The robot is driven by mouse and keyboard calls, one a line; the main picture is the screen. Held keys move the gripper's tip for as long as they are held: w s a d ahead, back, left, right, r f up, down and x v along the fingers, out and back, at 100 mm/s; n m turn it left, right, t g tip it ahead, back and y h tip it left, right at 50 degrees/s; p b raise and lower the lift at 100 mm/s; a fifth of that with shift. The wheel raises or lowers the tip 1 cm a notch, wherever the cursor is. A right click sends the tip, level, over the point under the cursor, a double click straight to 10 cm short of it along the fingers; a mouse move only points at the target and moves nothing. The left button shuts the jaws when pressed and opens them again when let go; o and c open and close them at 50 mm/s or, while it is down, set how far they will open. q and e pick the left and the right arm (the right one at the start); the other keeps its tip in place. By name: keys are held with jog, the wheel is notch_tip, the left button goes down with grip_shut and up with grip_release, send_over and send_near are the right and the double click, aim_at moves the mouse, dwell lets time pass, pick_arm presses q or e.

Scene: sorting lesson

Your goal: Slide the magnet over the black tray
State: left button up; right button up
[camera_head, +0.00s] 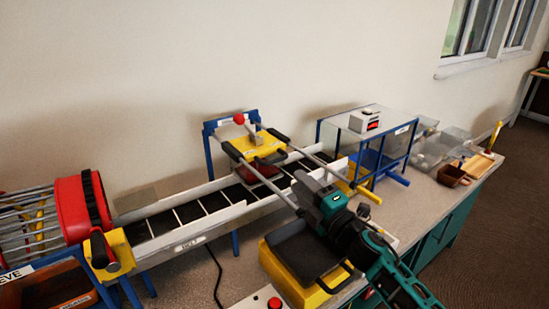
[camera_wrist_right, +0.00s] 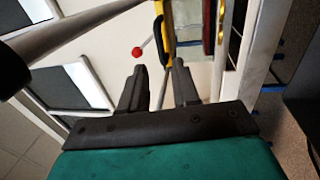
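The magnet carriage (camera_head: 262,143) is a yellow plate with black handles and a red ball knob (camera_head: 239,118). It sits on two grey rails at their far end, above the belt, with a red block under it. The black tray (camera_head: 300,250) lies in a yellow box at the near side of the belt. My right gripper (camera_head: 313,182) is over the rails, between carriage and tray, apart from the carriage. In the right wrist view, its two fingers (camera_wrist_right: 160,75) are apart with nothing held, and the red knob (camera_wrist_right: 136,51) shows beyond them. My left gripper is not in view.
The slatted belt (camera_head: 185,212) runs beneath the rails. A red drum (camera_head: 83,207) stands at left. A clear-topped blue stand (camera_head: 370,125) is close right of the rails, with clear bins behind. A red button (camera_head: 274,303) is at the front edge.

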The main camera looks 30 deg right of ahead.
aim_at(278, 161)
jog(key=x, duration=1)
grip_shut()
dwell(0.4)
